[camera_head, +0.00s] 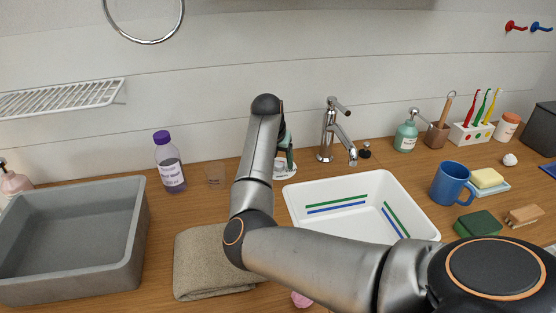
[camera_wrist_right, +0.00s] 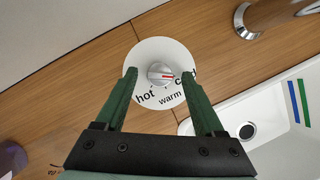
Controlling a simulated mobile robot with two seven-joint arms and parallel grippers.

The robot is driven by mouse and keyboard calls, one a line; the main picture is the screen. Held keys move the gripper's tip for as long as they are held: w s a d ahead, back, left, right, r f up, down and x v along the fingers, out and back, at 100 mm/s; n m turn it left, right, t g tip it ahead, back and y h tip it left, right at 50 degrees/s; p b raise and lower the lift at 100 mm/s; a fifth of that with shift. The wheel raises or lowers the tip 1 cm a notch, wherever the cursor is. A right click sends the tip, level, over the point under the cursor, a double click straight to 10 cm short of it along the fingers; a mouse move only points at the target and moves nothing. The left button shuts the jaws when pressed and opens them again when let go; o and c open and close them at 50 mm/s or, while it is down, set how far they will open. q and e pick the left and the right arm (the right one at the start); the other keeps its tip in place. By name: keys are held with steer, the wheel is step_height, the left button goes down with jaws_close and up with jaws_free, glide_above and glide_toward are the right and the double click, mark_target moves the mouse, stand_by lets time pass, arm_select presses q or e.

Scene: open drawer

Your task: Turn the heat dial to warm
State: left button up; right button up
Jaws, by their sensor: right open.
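The heat dial (camera_wrist_right: 144,54) is a white disc with a silver knob (camera_wrist_right: 158,73) in its middle. The words hot, warm and cold run around its near side; cold is partly covered by a finger. In the head view the right gripper (camera_head: 287,152) is over the dial (camera_head: 285,170) left of the tap, and my arm hides part of both. My left gripper is out of view.
The chrome tap (camera_head: 328,135) and white sink (camera_head: 405,193) are right of the dial. A folded towel (camera_head: 200,265) lies in front, partly behind my arm.

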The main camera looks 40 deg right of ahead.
steer(key=shift+c, duration=0.3)
jaws_close()
stand_by(0.3)
